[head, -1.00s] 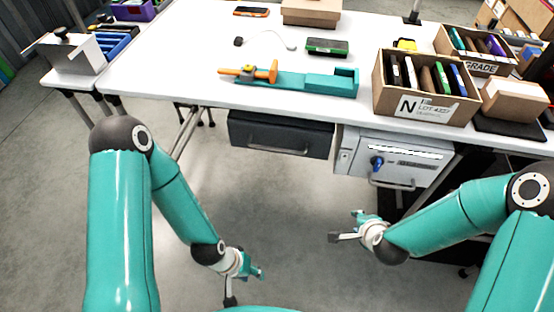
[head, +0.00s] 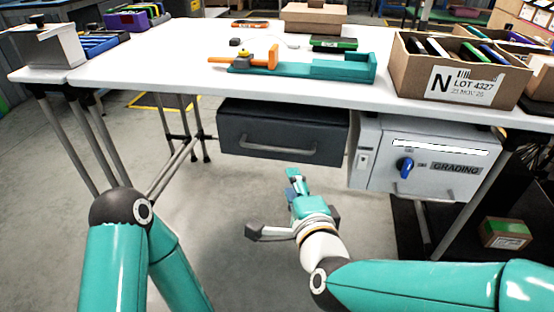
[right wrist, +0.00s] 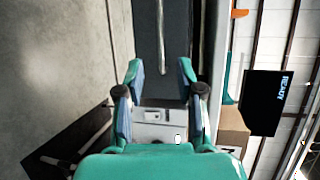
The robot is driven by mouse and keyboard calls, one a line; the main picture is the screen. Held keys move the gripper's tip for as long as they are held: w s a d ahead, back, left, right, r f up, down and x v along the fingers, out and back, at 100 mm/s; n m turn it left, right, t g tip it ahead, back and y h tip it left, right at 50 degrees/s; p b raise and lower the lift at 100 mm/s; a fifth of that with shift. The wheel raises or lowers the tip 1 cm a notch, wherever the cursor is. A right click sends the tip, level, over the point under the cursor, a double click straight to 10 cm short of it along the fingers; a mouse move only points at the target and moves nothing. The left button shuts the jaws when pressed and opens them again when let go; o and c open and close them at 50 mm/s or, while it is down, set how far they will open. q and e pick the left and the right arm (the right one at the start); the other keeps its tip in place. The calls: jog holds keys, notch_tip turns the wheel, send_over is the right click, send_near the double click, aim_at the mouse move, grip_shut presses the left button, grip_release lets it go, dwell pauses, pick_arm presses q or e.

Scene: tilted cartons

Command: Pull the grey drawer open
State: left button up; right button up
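The dark grey drawer (head: 310,138) hangs under the white table's front edge and looks shut. Its bar handle (head: 281,149) runs along the front. My right gripper (head: 293,178) is below and in front of the drawer, apart from the handle. In the right wrist view this gripper (right wrist: 161,75) has its two fingers wide apart with nothing between them. There the handle (right wrist: 161,35) appears as an upright bar beyond the fingertips, between their lines, on the drawer front (right wrist: 178,35). My left arm shows at lower left in the head view, but its gripper is out of frame.
A light grey box marked GRADING (head: 440,185), with a blue knob (head: 404,167), hangs right of the drawer. The white table (head: 170,70) carries a teal fixture (head: 340,67) and a carton (head: 410,80). A small box (head: 505,232) sits low at right. Floor before the drawer is clear.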

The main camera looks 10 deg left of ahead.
aim_at(277, 150)
jog(key=b+x, duration=0.1)
jog(key=x, duration=1.5)
jog(key=shift+w, duration=0.25)
jog(key=shift+f, duration=0.1)
grip_shut()
